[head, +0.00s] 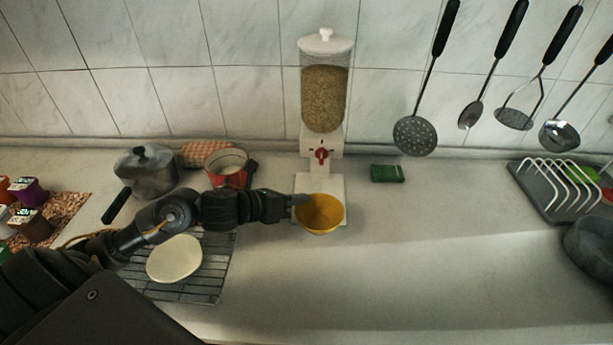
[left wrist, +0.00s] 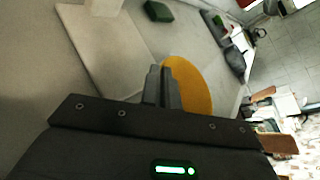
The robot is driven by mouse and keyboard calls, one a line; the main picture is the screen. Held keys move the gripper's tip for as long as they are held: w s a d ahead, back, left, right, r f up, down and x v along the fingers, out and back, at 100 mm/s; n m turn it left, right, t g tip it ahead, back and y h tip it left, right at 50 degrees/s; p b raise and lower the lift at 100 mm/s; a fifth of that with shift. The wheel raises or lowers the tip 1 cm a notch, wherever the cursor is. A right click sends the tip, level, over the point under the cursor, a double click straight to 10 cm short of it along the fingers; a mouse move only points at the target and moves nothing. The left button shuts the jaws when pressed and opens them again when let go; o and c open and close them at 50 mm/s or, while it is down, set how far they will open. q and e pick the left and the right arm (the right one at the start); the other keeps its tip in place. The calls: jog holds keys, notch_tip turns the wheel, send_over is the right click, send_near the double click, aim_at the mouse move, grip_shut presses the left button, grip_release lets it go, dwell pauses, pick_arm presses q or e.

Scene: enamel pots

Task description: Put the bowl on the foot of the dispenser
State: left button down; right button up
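The yellow-orange bowl (head: 320,215) is in front of the white dispenser (head: 322,145). In the head view it overlaps the front part of the dispenser's pale foot (head: 307,183). I cannot tell whether it touches the foot or is held above it. My left gripper (head: 301,200) is at the bowl's left edge. In the left wrist view its fingers (left wrist: 160,88) are close together at the rim of the bowl (left wrist: 190,85) and look shut on it. The foot (left wrist: 85,60) shows as a flat slab beside the bowl there. My right gripper is in neither view.
A wire rack (head: 205,285) with a pale round piece (head: 174,259) lies under my left arm. A grey pot (head: 147,172) and a red pot (head: 228,163) stand behind it. A green block (head: 387,173) lies right of the dispenser. The counter's middle right is clear.

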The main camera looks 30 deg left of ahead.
pick_arm(q)
jog(key=shift+w+a+f+p, duration=0.55)
jog(key=shift+w+a+p, duration=0.35)
jog(key=shift+w, duration=1.1)
jog(key=shift+w+a+f+p, duration=0.6)
jog(key=shift+w+a+p, duration=0.35)
jog(key=shift+w, duration=1.1)
jog(key=shift+w+a+f+p, duration=0.65)
jog(key=shift+w+a, duration=0.4)
jog(key=shift+w, duration=0.95)
jog(key=shift+f, duration=0.1)
jog(key=c, duration=1.7)
grip_release()
